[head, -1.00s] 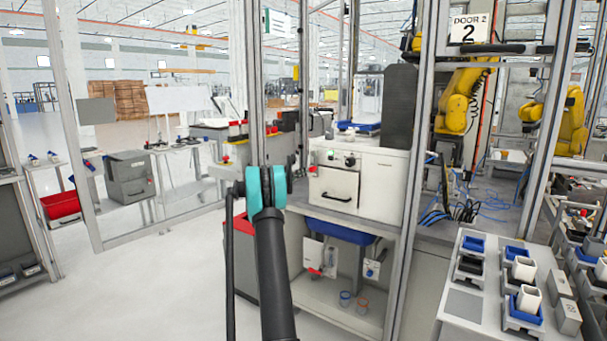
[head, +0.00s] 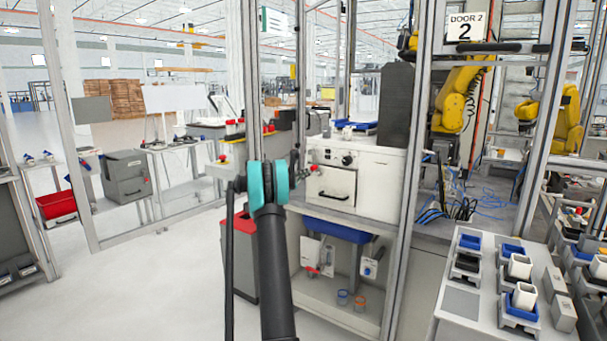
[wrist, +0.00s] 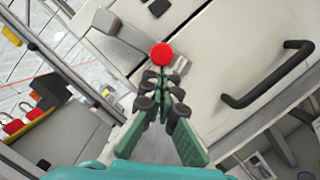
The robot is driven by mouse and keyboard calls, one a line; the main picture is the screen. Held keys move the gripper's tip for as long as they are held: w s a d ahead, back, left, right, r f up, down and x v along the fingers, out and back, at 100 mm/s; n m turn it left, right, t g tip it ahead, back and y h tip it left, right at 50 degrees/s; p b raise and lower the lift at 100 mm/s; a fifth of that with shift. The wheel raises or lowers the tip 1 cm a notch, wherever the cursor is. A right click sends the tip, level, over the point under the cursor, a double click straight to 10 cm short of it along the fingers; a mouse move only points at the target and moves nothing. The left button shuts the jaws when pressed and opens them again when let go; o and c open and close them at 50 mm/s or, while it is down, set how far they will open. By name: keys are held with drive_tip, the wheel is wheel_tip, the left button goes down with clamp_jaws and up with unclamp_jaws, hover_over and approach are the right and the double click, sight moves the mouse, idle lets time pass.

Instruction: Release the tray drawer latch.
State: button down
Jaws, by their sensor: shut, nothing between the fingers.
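A white cabinet (head: 378,178) stands on the bench in the middle of the head view. Its drawer (head: 330,186) is closed and has a black bar handle (wrist: 268,82), large at the right of the wrist view. A round red knob (wrist: 162,54), apparently the latch, sits beside the drawer's edge near a small metal piece (wrist: 181,65). My gripper (wrist: 162,90) points at the knob, its fingertips together just short of or touching it; I cannot tell which. Nothing shows between the fingers. In the head view my arm partly hides the gripper (head: 303,172).
A metal frame post (head: 405,200) stands right of the cabinet, and another post (head: 252,90) rises behind my arm. A blue tray (head: 337,229) hangs under the bench. A table (head: 460,303) with blue and white parts is at the right. The floor at left is clear.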

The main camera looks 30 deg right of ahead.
sight(318, 170)
drive_tip(key=s+n+t, duration=0.1)
drive_tip(key=s+n, duration=0.1)
drive_tip(key=n, duration=0.1)
drive_tip(key=s+d+r+n+t, duration=0.1)
drive_tip(key=s+n, duration=0.1)
drive_tip(key=n, duration=0.1)
drive_tip(key=s+d+r+n+t, duration=0.1)
drive_tip(key=n, duration=0.3)
drive_tip(key=shift+s+d+r, duration=0.15)
drive_tip(key=shift+s+r, duration=0.05)
drive_tip(key=shift+s, duration=0.2)
drive_tip(key=shift+s+d+r+n+t, duration=0.15)
drive_tip(key=shift+s+r+n+t, duration=0.2)
drive_tip(key=shift+r+n, duration=0.5)
drive_tip(key=shift+s+d+r+n+t, duration=0.15)
drive_tip(key=shift+s+r+n+t, duration=0.25)
drive_tip(key=shift+n, duration=0.75)
drive_tip(key=shift+s+d+r+n+t, duration=0.15)
drive_tip(key=shift+s+r+n+t, duration=0.15)
drive_tip(key=shift+r+n, duration=0.55)
drive_tip(key=shift+f, duration=0.15)
